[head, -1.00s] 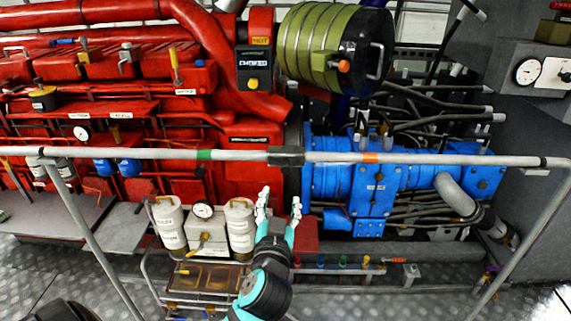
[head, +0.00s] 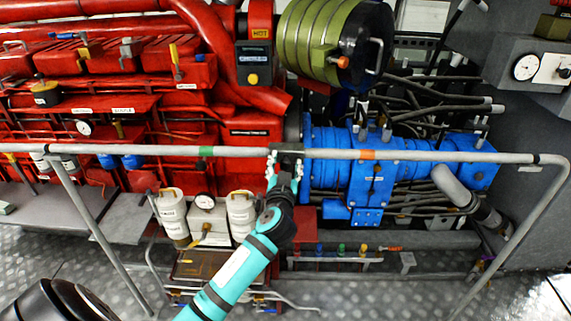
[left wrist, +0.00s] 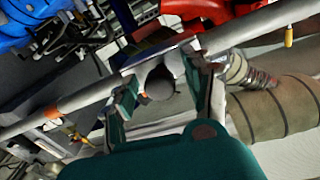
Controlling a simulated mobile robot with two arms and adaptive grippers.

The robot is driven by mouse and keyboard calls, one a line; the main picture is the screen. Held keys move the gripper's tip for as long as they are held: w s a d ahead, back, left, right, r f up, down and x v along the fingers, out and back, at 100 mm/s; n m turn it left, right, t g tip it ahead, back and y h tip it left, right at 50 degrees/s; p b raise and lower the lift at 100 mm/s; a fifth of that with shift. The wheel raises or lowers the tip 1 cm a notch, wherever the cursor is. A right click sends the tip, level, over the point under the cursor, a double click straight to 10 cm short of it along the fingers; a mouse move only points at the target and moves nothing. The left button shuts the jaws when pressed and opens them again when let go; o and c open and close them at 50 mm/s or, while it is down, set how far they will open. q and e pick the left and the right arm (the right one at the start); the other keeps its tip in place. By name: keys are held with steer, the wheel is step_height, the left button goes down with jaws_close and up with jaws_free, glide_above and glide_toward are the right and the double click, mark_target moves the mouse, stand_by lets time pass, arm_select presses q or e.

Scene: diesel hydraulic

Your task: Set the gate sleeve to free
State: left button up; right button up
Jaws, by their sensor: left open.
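The gate sleeve (head: 286,149) is a dark block around the grey rail, between a green band on the left and an orange band on the right. My left gripper (head: 285,170) is just below it in the head view, fingers pointing up. In the left wrist view the open fingers (left wrist: 163,88) stand either side of the sleeve (left wrist: 158,55), and a round dark knob (left wrist: 159,83) shows between them. I cannot tell whether the fingers touch the sleeve. My right gripper is in neither view.
The grey rail (head: 430,156) crosses in front of the red engine (head: 245,135) and the blue gearbox (head: 335,175). Two white canisters (head: 172,215) stand left of my left arm. A green ribbed cylinder (head: 318,45) hangs above. The chequered floor (head: 400,295) is clear at right.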

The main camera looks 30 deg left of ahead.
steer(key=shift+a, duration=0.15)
arm_select(q)
steer(key=c, duration=0.5)
jaws_close()
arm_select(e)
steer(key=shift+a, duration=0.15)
arm_select(q)
steer(key=s+a, duration=0.1)
steer(key=a, duration=0.2)
steer(key=s+a, duration=0.2)
steer(key=a, duration=0.1)
steer(key=s+a, duration=0.2)
steer(key=a, duration=0.1)
steer(key=shift+s, duration=0.2)
steer(key=shift+d, duration=0.1)
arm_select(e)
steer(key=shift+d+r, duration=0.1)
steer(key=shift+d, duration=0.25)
